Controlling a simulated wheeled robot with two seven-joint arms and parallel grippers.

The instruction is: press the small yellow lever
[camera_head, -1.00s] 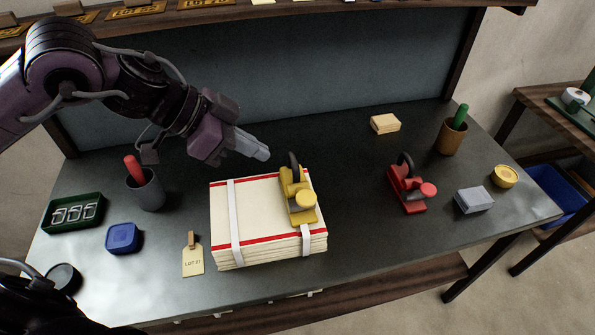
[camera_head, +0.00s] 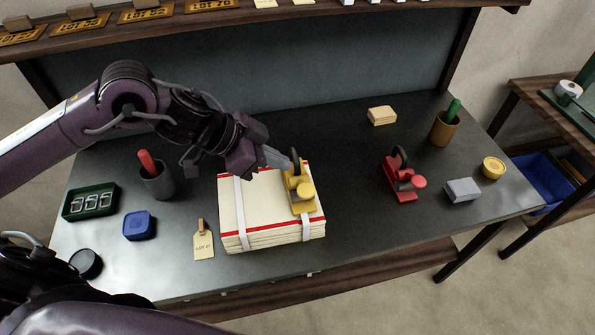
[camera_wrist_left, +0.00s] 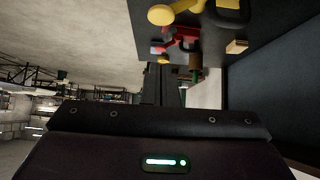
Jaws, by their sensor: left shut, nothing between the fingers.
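The yellow lever tool (camera_head: 302,196) with its round yellow knob and a dark upright loop sits on the right side of a cream stack (camera_head: 270,209) with red edges and white straps. My left gripper (camera_head: 279,159) is shut and empty, its grey fingertips just left of the dark loop at the tool's far end. I cannot tell whether they touch. My right gripper is out of view.
A similar red lever tool (camera_head: 404,181) stands to the right. A grey cup (camera_head: 158,184), a blue box (camera_head: 139,226) and a green tray (camera_head: 90,202) lie on the left. A tan block (camera_head: 381,116) and brown cup (camera_head: 444,131) are at back right. Bare table lies between the two tools.

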